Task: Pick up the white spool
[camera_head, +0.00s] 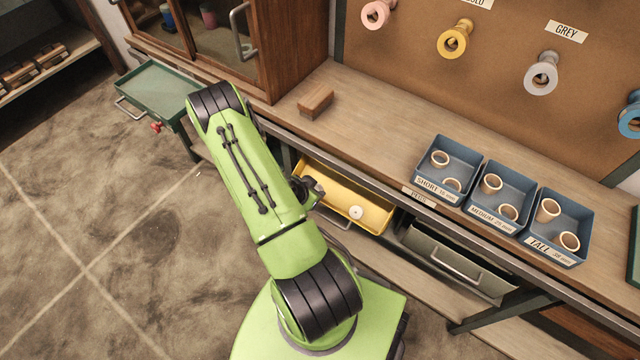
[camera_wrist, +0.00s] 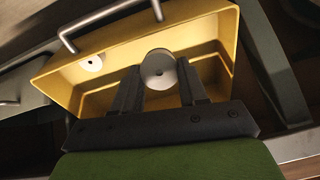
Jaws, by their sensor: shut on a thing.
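A pale, whitish round spool (camera_wrist: 158,68) sits between the two dark fingers of my gripper (camera_wrist: 158,75) in the wrist view, with its flat round end showing. My gripper is shut on it, over the yellow drawer (camera_wrist: 207,28). Another small white spool (camera_wrist: 91,63) with a dark centre hole lies in the drawer to the left of my fingers. In the head view, that loose spool (camera_head: 355,212) lies at the right end of the yellow drawer (camera_head: 376,224). My arm hides most of my gripper and the held spool there.
The yellow drawer is pulled out below the workbench (camera_head: 375,120), its walls close around my gripper. A grey-green drawer (camera_head: 455,262) stands open to its right. Blue bins (camera_head: 447,158) of wooden cores and a brown block (camera_head: 315,102) are on the bench. Floor on the left is clear.

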